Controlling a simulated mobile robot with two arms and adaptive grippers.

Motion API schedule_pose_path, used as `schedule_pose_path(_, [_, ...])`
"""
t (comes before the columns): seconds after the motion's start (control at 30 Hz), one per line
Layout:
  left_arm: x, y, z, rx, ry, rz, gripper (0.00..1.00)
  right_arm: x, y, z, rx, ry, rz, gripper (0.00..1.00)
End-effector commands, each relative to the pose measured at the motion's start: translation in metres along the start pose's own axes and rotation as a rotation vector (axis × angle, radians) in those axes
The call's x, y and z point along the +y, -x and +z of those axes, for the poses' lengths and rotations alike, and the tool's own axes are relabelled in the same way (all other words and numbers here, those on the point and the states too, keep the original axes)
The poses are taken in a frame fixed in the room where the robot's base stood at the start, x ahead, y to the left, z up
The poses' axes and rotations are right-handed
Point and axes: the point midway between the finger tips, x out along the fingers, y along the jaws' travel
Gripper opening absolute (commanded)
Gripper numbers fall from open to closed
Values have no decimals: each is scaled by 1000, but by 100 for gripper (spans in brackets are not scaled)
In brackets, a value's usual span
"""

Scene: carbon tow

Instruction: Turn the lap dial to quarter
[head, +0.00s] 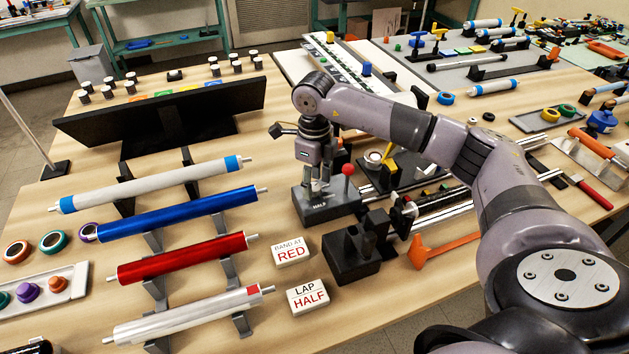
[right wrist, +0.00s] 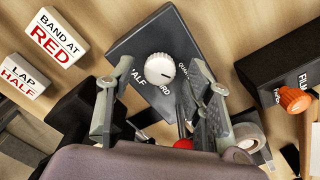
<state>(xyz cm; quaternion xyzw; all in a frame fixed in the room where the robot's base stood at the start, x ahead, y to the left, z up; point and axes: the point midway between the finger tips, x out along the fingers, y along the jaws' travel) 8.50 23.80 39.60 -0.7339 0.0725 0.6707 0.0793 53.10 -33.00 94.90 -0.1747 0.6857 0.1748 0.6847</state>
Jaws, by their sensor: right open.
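The lap dial is a white ribbed knob (right wrist: 160,67) on a dark box (right wrist: 135,45), with white labels around it; HALF and part of QUARTER can be read, the middle label is partly cut off by the knob. Which label its mark points to is too small to tell. My right gripper (head: 318,186) points down over this box (head: 335,207) in the head view. In the right wrist view its fingers (right wrist: 160,100) are open, one on each side of the knob, without a clear grip. My left gripper is not in view.
Cards reading BAND AT RED (head: 292,251) and LAP HALF (head: 308,297) stand nearby. A second dark box (head: 350,262) is in front. Rollers, including a red one (head: 182,258), lie on a rack at left.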

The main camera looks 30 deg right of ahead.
Motion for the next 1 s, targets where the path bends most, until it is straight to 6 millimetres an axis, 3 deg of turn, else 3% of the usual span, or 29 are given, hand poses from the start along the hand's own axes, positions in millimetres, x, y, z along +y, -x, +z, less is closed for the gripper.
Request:
schedule_pose_path(0.5, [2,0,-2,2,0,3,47,-1,98,1,-4,-1,-2,47])
schedule_pose_path(0.7, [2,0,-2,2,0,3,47,0,114,0,-2,0,-1,47])
schedule_pose_path(1.0, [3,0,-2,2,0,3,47,0,115,0,-1,0,0,47])
